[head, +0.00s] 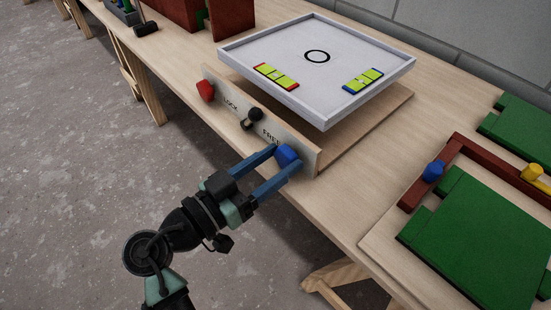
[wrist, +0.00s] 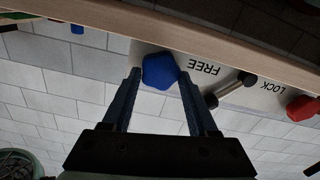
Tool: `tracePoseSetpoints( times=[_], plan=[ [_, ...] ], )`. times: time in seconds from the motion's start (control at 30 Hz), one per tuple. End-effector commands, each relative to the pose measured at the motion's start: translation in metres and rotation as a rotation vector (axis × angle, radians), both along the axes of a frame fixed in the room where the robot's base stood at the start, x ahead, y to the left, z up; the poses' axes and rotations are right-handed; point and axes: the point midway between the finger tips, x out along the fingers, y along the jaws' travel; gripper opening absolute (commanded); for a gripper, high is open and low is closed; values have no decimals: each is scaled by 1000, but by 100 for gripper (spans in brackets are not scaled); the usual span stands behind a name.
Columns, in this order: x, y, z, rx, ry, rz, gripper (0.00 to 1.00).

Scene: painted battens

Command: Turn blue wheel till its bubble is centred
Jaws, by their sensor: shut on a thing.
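The blue wheel (head: 287,155) is on the right end of the front panel, near the word FREE. My gripper (head: 277,162) is shut on it, one blue finger on each side. In the wrist view the blue wheel (wrist: 160,72) sits between the fingertips (wrist: 161,76). The blue-framed level (head: 363,81) lies on the white tray (head: 330,40) at its right corner. Its vial is yellow-green with dark marks; the bubble's exact place is too small to tell. A red-framed level (head: 276,76) lies near the tray's left front edge.
A red wheel (head: 206,91) and a black-knobbed lever (head: 252,118) between LOCK and FREE are on the same panel. Green boards (head: 470,235) and a red batten with a blue knob (head: 433,171) lie to the right. A hammer (head: 145,27) lies at the back left.

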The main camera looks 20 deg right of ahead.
Motion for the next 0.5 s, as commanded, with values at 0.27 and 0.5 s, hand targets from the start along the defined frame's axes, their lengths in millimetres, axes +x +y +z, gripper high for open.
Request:
tracePoseSetpoints(
  times=[0.27,0.5],
  plan=[
    [1,0,3,-58,163,-1,4],
    [1,1,3,-129,360,-1,4]
  ],
)
